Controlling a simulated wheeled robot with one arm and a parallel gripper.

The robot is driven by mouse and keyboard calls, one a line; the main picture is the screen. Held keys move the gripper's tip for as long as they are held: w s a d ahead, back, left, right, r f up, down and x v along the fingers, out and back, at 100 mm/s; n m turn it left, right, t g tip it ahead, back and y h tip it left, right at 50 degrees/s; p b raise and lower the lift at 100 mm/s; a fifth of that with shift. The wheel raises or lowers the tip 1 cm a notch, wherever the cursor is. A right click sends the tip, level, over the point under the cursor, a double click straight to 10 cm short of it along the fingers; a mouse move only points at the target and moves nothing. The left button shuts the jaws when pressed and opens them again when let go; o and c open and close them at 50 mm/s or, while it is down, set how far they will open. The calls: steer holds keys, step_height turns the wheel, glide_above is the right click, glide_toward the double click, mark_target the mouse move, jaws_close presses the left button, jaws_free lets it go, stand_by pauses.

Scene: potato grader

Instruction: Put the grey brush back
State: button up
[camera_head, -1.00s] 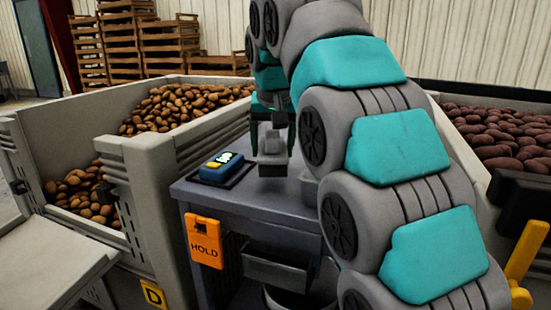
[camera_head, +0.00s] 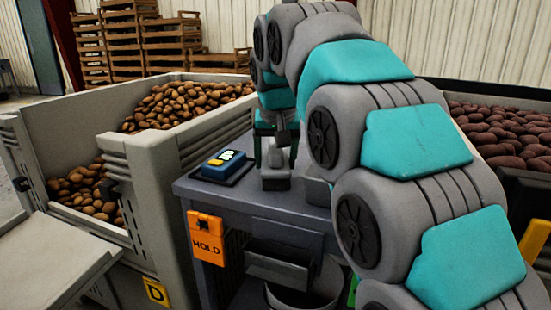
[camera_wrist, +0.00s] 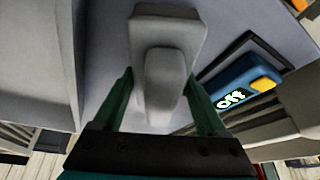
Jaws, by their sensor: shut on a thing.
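The grey brush (camera_head: 275,180) is at my gripper (camera_head: 277,150), over the top of the grey stand (camera_head: 250,203). In the wrist view the brush (camera_wrist: 163,75) shows a raised grip on a wider block, and the green fingers of my gripper (camera_wrist: 162,95) stand on both sides of the grip. My gripper is shut on the brush. In the head view the brush's underside looks close to the stand top; I cannot tell whether it touches. My arm hides the right part of the stand.
A blue device (camera_head: 222,164) lies on a dark mat left of the brush. An orange HOLD tag (camera_head: 206,237) hangs on the stand's front. A crate of brown potatoes (camera_head: 165,150) is at left, and red potatoes (camera_head: 500,135) are at right. A bucket (camera_head: 305,290) is below.

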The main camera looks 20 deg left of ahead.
steer(key=o, duration=1.4)
steer(key=shift+f, duration=0.1)
steer(key=p+v, duration=0.3)
steer(key=v, duration=0.8)
steer(key=shift+r, duration=0.2)
steer(key=shift+s+d+r, duration=0.1)
steer(key=shift+s+r, duration=0.15)
steer(key=shift+r, duration=0.15)
